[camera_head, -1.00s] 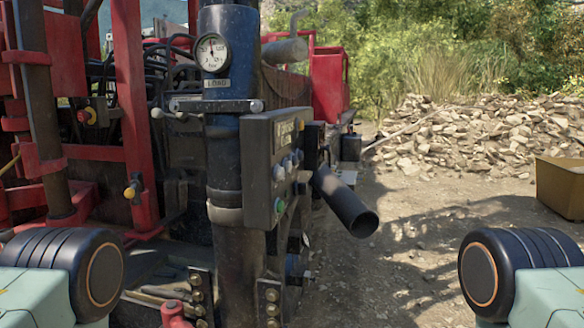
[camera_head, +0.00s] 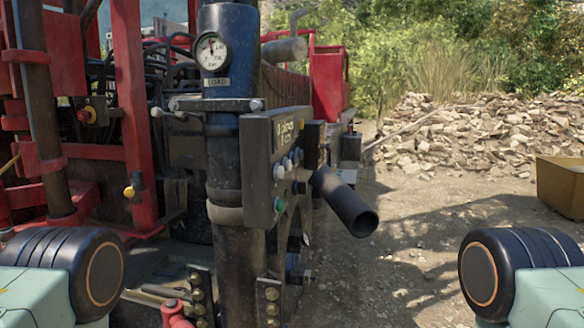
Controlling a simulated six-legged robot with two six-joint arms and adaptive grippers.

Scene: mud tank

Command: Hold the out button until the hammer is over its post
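A dark control panel (camera_head: 264,170) is fixed to the right side of a thick dark column (camera_head: 222,150) in the middle of the view. Its face is seen at a slant. It carries a small display at the top and several round buttons (camera_head: 279,172), one of them green. Their labels are too small to read, so I cannot tell which is the out button. I cannot make out the hammer or its post for certain. My two arms show only as rounded joints at the lower left and lower right corners. Neither gripper is in view.
A round load gauge (camera_head: 212,52) sits high on the column. A dark pipe (camera_head: 344,203) sticks out right of the panel. Red machine framing (camera_head: 130,110) fills the left. A rubble pile (camera_head: 470,135) and a yellowish box (camera_head: 561,187) stand right, with open dirt ground before them.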

